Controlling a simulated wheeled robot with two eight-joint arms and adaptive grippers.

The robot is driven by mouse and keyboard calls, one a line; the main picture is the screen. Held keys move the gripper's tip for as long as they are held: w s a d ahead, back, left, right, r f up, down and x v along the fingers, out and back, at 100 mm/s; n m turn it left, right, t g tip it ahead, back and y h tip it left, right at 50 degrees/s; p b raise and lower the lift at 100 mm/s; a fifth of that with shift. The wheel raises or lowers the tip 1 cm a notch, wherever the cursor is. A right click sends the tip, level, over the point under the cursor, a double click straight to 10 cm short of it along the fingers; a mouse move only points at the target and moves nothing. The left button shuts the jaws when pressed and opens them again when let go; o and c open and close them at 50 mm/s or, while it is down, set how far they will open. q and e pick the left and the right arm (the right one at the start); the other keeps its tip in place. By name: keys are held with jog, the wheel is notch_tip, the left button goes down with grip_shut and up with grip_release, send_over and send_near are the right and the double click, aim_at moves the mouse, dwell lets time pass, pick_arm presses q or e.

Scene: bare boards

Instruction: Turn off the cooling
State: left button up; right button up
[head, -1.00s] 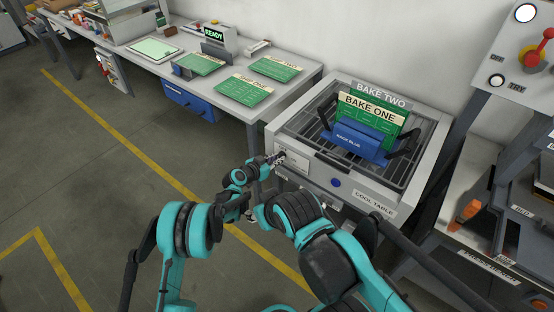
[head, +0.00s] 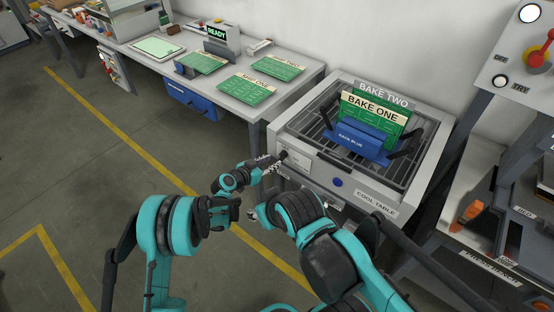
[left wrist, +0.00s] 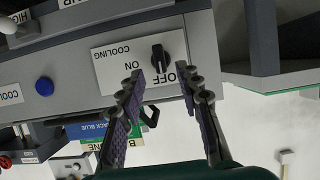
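The cooling knob (left wrist: 160,58) is black and sits on a white plate (left wrist: 115,70) marked COOLING, ON and OFF, upside down in the left wrist view. Its grip stands upright in that picture, between the two words; which end is the pointer I cannot tell. In the head view the knob (head: 284,155) is on the left end of the cool table's (head: 375,203) front panel. My left gripper (left wrist: 160,88) is open and empty, its fingertips apart in front of the plate. In the head view the left gripper (head: 268,164) is just left of the knob. I cannot make out my right gripper.
A blue rack (head: 358,142) with green BAKE ONE and BAKE TWO boards stands on the cool table's grille. A blue button (head: 337,182) is right of the knob. A workbench (head: 232,63) is behind left; a machine stand (head: 480,130) is at the right.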

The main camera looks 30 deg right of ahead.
pick_arm(q)
jog(key=v, duration=0.6)
jog(key=shift+a, duration=0.1)
